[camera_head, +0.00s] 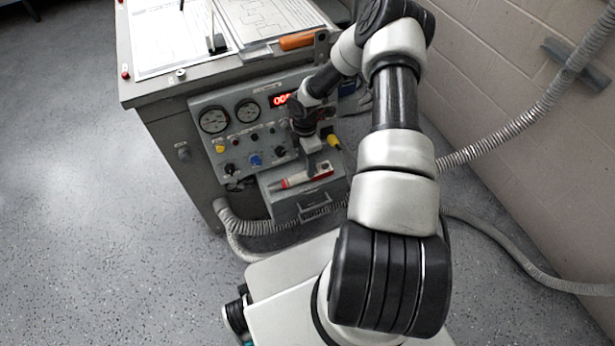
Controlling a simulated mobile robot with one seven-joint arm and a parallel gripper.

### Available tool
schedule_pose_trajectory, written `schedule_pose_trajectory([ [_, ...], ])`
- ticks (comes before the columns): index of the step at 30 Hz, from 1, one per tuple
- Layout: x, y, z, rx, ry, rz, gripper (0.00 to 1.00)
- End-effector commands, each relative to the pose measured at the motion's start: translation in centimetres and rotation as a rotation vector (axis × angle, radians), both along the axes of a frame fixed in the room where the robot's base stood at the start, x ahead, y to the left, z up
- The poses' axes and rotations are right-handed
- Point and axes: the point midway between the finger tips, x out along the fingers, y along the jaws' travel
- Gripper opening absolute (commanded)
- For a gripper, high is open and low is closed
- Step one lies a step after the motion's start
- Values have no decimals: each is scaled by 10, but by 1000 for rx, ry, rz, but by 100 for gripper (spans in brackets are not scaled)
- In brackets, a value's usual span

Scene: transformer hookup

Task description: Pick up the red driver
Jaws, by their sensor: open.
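The red driver (297,180), a slim tool with red and pale parts, lies on top of a small grey box shelf at the front of the grey test cabinet. My gripper (316,168) points down at the driver's right part, with its fingers very close to it. The jaws are open. The fingers and wrist hide part of the driver. I cannot tell whether the fingers touch it or sit on both sides of it.
The cabinet's panel (240,127) with gauges, knobs and a red display stands just behind the shelf (283,209). An orange-handled tool (297,41) and papers (168,38) lie on the cabinet top. Grey hoses (262,227) run below. A block wall (520,95) closes the right side.

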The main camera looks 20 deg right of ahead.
Motion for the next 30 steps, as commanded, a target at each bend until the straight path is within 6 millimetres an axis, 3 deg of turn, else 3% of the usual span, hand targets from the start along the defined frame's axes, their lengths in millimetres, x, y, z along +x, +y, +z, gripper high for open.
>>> schedule_pose_trajectory([
  [5, -1, 3, -12, 1, 1, 0, 49],
  [13, -3, 8, -50, 1, 1, -1, 49],
  [20, -2, 8, -52, 0, 0, -1, 49],
  [21, -2, 8, -52, 0, 0, -1, 48],
  [30, -2, 8, -52, 0, 0, 0, 0],
])
